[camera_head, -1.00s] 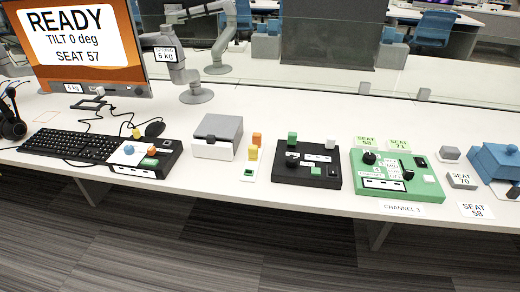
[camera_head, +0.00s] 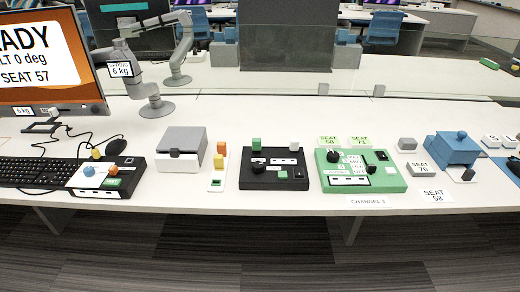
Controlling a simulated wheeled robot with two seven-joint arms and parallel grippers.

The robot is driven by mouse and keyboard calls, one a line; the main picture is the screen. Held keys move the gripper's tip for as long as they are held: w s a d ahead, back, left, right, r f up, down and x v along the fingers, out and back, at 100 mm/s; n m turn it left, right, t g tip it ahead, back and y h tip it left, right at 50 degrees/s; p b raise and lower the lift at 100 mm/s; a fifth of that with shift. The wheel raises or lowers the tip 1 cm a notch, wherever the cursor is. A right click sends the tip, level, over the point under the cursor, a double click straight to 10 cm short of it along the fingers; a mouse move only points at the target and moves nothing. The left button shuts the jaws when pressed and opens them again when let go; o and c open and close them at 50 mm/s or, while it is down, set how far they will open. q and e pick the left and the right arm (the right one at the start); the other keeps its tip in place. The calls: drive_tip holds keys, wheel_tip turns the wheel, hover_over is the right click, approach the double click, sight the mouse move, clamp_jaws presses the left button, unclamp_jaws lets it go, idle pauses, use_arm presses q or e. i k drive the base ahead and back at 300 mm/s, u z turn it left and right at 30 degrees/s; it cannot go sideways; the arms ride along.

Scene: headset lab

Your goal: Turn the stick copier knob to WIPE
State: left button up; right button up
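A green box (camera_head: 390,183) stands on the desk right of centre, with a round black knob (camera_head: 333,155), a second black knob (camera_head: 371,168) and small white labels on top. A black box (camera_head: 273,184) stands to its left, with a dark knob (camera_head: 258,167), white label strips and a green cube (camera_head: 257,143) at its back edge. The print on both is too small to read, so I cannot tell which is the stick copier or where its knob points. Neither of my grippers is in view.
A grey-and-white box (camera_head: 182,150) and a white pad with orange and yellow blocks (camera_head: 217,184) stand to the left, beyond them a keyboard (camera_head: 35,172) and monitor (camera_head: 50,60). A blue box (camera_head: 453,147) stands right. A glass screen (camera_head: 300,85) crosses behind.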

sight(258, 167)
drive_tip(key=k, duration=1.25)
drive_tip(key=u, duration=0.85)
drive_tip(key=i, duration=1.75)
drive_tip(key=z, duration=0.4)
